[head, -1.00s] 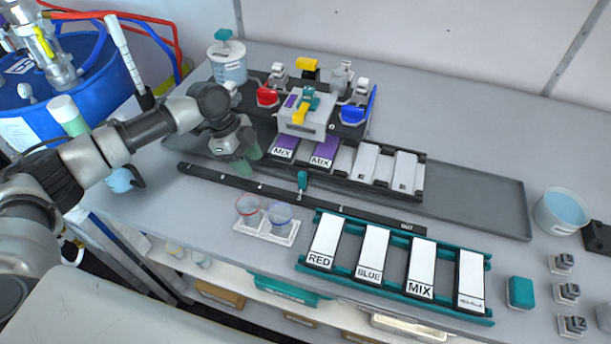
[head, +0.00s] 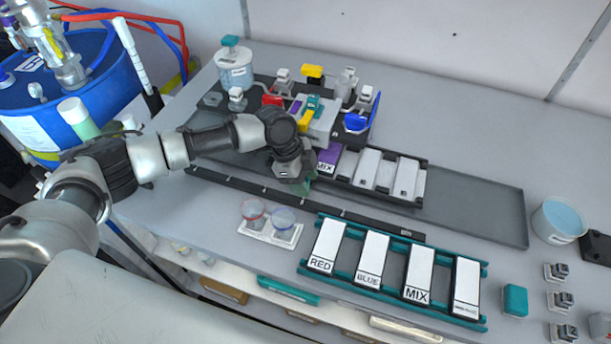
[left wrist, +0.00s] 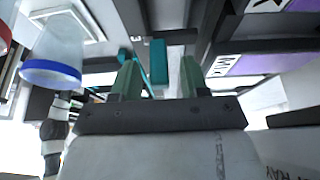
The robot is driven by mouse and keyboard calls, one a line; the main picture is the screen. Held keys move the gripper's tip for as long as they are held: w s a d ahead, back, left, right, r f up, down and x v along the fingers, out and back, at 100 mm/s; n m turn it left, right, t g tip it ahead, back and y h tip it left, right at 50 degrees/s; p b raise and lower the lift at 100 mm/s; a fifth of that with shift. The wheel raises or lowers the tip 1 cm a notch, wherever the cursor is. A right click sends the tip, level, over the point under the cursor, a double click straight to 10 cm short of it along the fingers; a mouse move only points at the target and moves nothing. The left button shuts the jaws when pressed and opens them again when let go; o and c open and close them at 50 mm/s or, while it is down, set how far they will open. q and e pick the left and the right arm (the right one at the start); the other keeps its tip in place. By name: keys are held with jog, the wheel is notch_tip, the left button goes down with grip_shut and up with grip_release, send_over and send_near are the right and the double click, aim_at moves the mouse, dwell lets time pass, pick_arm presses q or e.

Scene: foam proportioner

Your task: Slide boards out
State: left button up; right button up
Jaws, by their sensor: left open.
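My left gripper (head: 303,186) is open, low over the long black rail (head: 355,216), by the near end of the purple MIX board (head: 328,160). In the left wrist view, a teal block (left wrist: 158,62) shows between its green fingers, with a gap each side. The purple MIX board also shows there (left wrist: 240,64). In the head view, white boards (head: 366,168) and (head: 402,180) sit right of it in the black rack. The teal rack (head: 340,287) holds boards RED (head: 325,246), BLUE (head: 371,258), MIX (head: 418,270) and a fourth (head: 466,286). My right gripper is out of view.
Two clear cups (head: 284,220) stand on a white base in front of the rail; the blue-rimmed one (left wrist: 52,60) is close by in the left wrist view. A grey valve block (head: 318,122) stands behind the black rack. The grey tray (head: 475,200) is bare at right.

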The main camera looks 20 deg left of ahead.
pick_arm(q)
jog(key=shift+f, duration=0.35)
grip_shut()
jog(key=shift+d, duration=0.1)
